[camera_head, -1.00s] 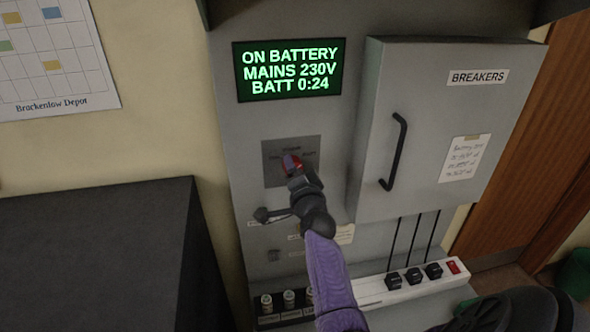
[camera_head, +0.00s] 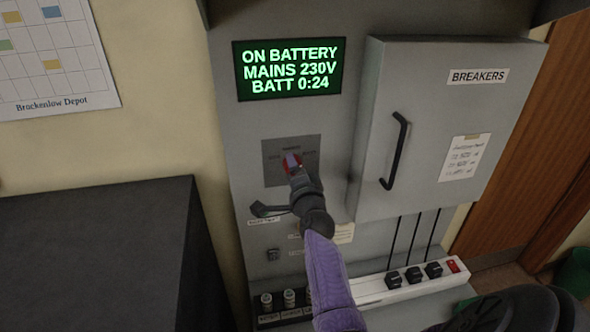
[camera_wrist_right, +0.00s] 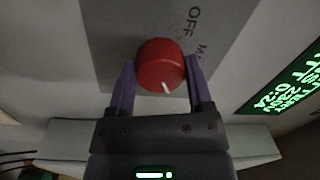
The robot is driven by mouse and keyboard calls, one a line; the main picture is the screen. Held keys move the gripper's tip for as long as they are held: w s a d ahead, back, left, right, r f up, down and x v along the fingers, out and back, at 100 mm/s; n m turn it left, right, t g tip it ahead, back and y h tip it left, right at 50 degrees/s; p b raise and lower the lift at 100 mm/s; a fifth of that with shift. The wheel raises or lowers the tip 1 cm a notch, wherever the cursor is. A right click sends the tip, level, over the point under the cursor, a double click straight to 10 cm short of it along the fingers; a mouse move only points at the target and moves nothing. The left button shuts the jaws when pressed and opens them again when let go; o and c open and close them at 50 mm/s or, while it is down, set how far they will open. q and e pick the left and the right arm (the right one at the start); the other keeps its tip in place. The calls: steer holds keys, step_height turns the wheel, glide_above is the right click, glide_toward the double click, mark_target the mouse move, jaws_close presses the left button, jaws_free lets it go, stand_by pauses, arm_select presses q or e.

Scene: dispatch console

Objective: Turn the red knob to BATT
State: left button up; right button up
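The red knob (camera_wrist_right: 160,68) sits on a grey plate (camera_wrist_right: 105,40) in the right wrist view; its top face shows, and its white mark points down, slightly right. My left gripper is not in view.
The green-lettered screen (camera_head: 290,70) reads ON BATTERY, MAINS 230V, BATT 0:24. The breaker box (camera_head: 375,130) with a black handle (camera_head: 393,155) juts out right of the knob. A white strip with black plugs (camera_head: 375,292) lies below. A dark cabinet (camera_head: 90,250) stands left.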

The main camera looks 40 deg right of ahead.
steer(key=o, duration=0.4)
steer(key=p+v, duration=0.3)
steer(key=v, duration=0.7)
steer(key=shift+p, duration=0.4)
